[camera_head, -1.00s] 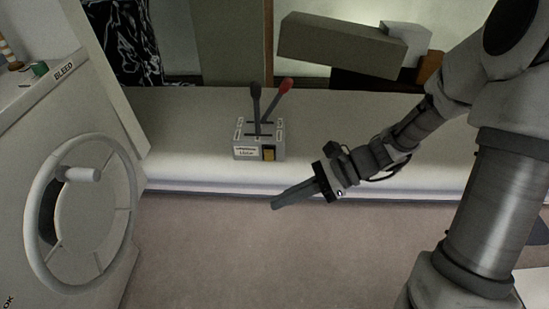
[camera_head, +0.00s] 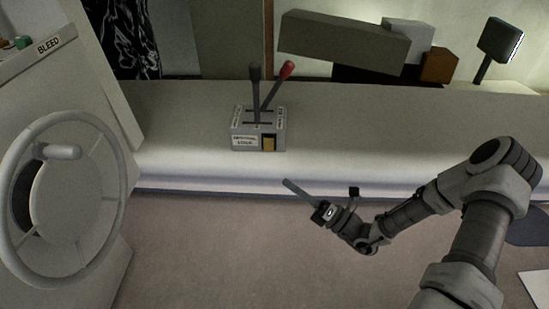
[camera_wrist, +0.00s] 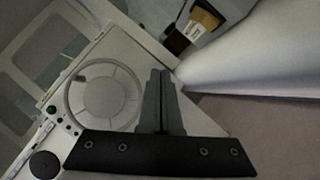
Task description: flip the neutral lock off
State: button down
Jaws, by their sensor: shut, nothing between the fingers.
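The lever box (camera_head: 243,130) stands on the bench in the head view, with a black-knobbed lever (camera_head: 255,85) and a red-knobbed lever (camera_head: 278,82) rising from its top. Its front carries a white label (camera_head: 245,141) that seems to read neutral lock, beside a yellow-brown rocker (camera_head: 268,144). The rocker also shows near the top of the wrist view (camera_wrist: 207,18), where the box is cut off by the frame edge. My gripper (camera_head: 287,183) is shut and empty, in front of and below the box, apart from it. In the wrist view its fingers (camera_wrist: 161,75) lie together.
A white console with a handwheel (camera_head: 120,190) and a BLEED label stands at the left. The bench (camera_head: 200,110) is clear around the box. Grey and brown blocks (camera_head: 345,42) and a dark screen (camera_head: 500,40) are at the back. Open floor lies in front.

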jog(key=f+m+t, duration=0.1)
jog(key=w+d+f+m+t+h, duration=0.1)
jog(key=m, duration=0.1)
jog(key=d+f+m+t+h, duration=0.1)
jog(key=m+t, duration=0.1)
jog(key=shift+w+f+b, duration=0.4)
jog(key=shift+a, duration=0.1)
jog(key=b, duration=0.3)
send_near(265, 142)
jog(key=s+a+f+x, duration=0.1)
jog(key=x, duration=0.4)
jog(key=shift+w+d+r+b, duration=0.2)
jog(key=shift+w+r+b, duration=0.15)
jog(key=shift+w+r, duration=0.35)
